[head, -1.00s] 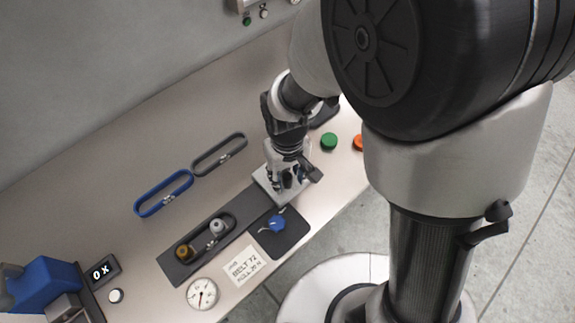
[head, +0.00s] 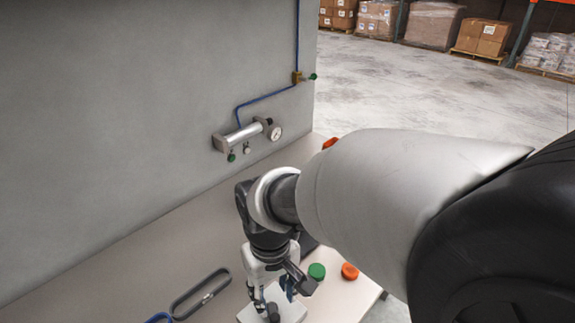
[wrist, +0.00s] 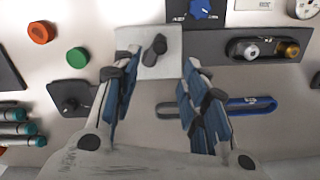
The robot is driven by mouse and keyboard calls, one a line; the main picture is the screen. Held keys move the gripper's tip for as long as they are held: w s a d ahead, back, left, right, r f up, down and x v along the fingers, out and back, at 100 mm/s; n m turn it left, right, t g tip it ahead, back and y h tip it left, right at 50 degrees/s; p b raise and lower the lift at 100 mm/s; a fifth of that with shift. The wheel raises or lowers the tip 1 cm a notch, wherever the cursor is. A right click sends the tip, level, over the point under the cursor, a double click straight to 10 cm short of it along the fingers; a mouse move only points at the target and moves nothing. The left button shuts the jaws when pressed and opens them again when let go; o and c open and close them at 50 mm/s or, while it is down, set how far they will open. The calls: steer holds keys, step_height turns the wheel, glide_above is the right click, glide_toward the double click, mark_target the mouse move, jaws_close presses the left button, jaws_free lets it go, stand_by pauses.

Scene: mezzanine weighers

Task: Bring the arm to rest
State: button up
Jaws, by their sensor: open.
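My gripper (wrist: 152,85) is open and empty in the wrist view, its two blue-padded fingers spread apart above the bench. A pale square plate (wrist: 162,66) with a dark knob-like part (wrist: 154,48) on it lies beyond and between the fingertips. In the head view my gripper (head: 272,298) is low over the bench (head: 205,240), near the same plate (head: 290,310). From these views I cannot tell whether the fingers touch anything.
A green button (head: 317,271) and an orange button (head: 349,271) are right of my gripper. A grey belt loop (head: 200,292) lies to its left. A cylinder with a gauge (head: 247,135) is fixed to the wall. The bench between wall and loop is clear.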

steer(key=s+d+r+m+t, duration=0.2)
steer(key=s+d+r+m, duration=0.1)
steer(key=d, duration=0.6)
steer(key=s+d+r+m+t, duration=0.2)
steer(key=s+d+r+m, duration=0.1)
steer(key=s+d+r, duration=0.3)
steer(key=d+r, duration=0.2)
steer(key=d, duration=0.2)
steer(key=shift+s+m+t, duration=0.25)
steer(key=shift+m+t, duration=0.05)
steer(key=shift+a, duration=0.1)
